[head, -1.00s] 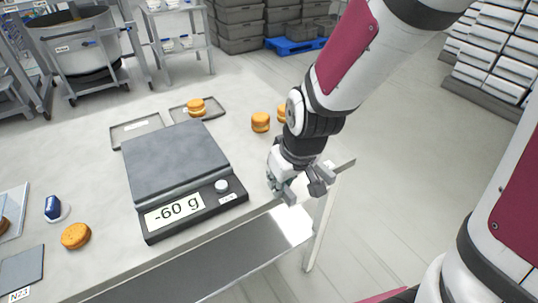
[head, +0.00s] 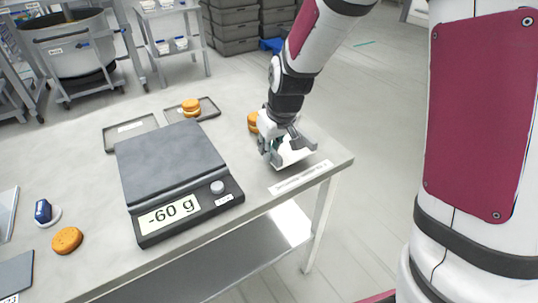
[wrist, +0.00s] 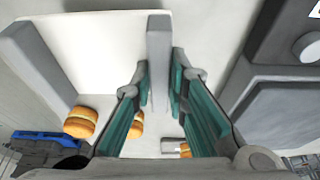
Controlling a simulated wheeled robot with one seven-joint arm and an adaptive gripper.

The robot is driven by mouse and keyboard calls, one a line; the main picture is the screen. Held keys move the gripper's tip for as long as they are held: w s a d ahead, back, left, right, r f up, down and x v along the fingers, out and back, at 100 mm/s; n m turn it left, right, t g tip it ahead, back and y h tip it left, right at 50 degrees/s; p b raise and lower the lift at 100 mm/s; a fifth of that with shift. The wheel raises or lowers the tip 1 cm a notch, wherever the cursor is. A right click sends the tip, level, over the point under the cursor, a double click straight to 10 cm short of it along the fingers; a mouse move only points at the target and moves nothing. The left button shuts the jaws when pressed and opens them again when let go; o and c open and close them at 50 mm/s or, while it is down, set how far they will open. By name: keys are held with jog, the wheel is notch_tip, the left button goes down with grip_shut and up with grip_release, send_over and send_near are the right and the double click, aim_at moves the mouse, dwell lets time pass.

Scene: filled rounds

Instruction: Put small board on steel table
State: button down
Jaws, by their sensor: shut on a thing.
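My gripper (head: 274,158) is over the right end of the pale grey table (head: 75,155), near its front corner. In the wrist view the board (wrist: 158,50) shows as a narrow grey edge between the teal-padded fingers. Much of the board is hidden by the gripper. I cannot tell whether its lower edge touches the table.
A scale (head: 172,165) reading -60 g stands left of the gripper. A round bun (head: 254,122) is close behind the gripper. A label strip (head: 300,178) marks the front right edge.

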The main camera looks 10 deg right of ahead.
jog(key=shift+w+f, duration=0.1)
jog(key=shift+w, duration=0.35)
jog(key=shift+s+f, duration=0.1)
jog(key=shift+f, duration=1.6)
jog(key=shift+f, duration=0.1)
jog(key=c, duration=1.6)
grip_release()
jog(key=shift+o, duration=0.2)
